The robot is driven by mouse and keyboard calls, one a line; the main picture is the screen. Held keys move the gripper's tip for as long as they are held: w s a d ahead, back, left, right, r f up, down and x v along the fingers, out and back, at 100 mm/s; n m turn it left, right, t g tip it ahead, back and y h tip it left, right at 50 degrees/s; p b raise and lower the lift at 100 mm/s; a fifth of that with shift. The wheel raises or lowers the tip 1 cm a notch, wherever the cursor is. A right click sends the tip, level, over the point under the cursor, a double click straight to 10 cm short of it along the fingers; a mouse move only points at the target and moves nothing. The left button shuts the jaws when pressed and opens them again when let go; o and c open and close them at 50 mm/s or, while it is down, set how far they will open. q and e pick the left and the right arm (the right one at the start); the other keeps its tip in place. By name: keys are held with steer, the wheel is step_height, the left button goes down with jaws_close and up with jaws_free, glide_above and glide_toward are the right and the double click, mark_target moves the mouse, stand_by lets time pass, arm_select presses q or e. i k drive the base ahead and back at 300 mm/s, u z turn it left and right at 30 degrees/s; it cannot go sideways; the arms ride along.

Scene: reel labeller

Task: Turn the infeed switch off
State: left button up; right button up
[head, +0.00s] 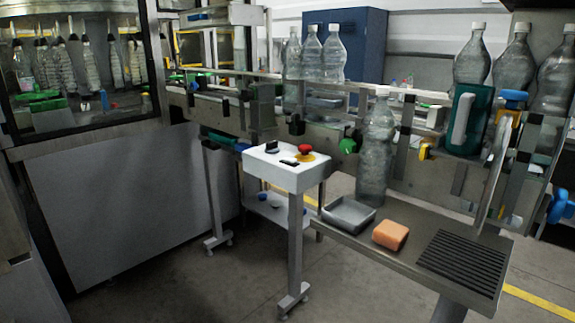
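A white control box (284,176) stands on a grey post in the middle of the head view. On its top are a red mushroom button (305,149) on a yellow base, a small black raised control (271,147) and a flat black control (289,162). I cannot tell which of these is the infeed switch, nor its position. Neither of my grippers is in view.
Behind the box runs a conveyor with clear bottles (333,55). A grey side table (350,237) on the right holds a tall bottle (377,150), a grey tray (349,214), an orange sponge (390,235) and a black ribbed mat (462,262). Floor before the box is clear.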

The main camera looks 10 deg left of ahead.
mark_target(271, 147)
steer(key=u, duration=1.35)
steer(key=i, duration=3.2)
steer(key=z, duration=3.7)
